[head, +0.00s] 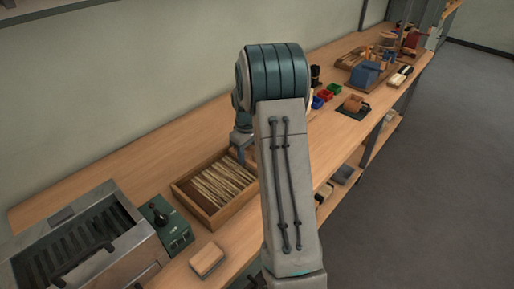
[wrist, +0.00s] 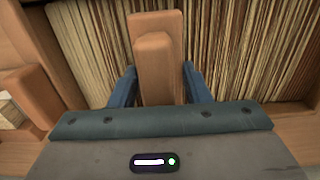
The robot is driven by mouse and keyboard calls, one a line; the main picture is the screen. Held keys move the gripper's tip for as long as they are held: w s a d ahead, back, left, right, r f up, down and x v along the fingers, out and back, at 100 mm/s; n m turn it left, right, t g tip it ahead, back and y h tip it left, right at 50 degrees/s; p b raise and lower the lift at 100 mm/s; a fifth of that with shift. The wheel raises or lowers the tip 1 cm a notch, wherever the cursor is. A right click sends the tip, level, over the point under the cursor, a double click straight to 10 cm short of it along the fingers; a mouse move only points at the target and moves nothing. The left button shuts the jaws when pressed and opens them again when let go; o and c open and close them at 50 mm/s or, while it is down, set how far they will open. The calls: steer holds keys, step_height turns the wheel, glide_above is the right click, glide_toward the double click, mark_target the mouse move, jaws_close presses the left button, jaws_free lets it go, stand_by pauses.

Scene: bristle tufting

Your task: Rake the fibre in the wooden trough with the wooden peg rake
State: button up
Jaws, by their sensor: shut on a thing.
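The wooden trough (head: 181,197) stands on the bench, left of my arm in the head view. Pale fibre strands (head: 222,182) lie side by side in it; they also fill the upper part of the wrist view (wrist: 250,55). In the wrist view my gripper (wrist: 160,88) is shut on the upright wooden handle of the peg rake (wrist: 152,60), between its blue fingers. The rake stands in front of the fibre from this camera. Its pegs are hidden, so I cannot tell whether they touch the fibre. In the head view my arm hides part of the trough's right side.
A grey metal machine (head: 85,245) and a green control box (head: 166,225) stand left of the trough. A small wooden block (head: 207,260) lies in front of it. Small coloured bins (head: 325,95) and a brown item on a dark base (head: 354,105) stand farther along the bench.

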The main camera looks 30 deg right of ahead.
steer(key=s+a, duration=0.2)
steer(key=a, duration=0.4)
steer(key=s+a+b, duration=0.1)
steer(key=s+a, duration=0.1)
steer(key=a, duration=0.4)
steer(key=s+a+b, duration=0.1)
steer(key=s+a, duration=0.1)
steer(key=a, duration=0.5)
steer(key=shift+s, duration=0.1)
steer(key=shift+a, duration=0.15)
steer(key=shift+s+a, duration=0.1)
steer(key=shift+a, duration=0.05)
steer(key=w+d+p, duration=0.1)
steer(key=w+d, duration=0.2)
steer(key=d, duration=0.6)
steer(key=w+d+p, duration=0.2)
steer(key=w+d, duration=0.1)
steer(key=d, duration=0.6)
steer(key=w+d+p, duration=0.1)
steer(key=w+d, duration=0.2)
steer(key=d, duration=0.6)
steer(key=shift+d, duration=0.25)
steer(key=shift+d, duration=0.1)
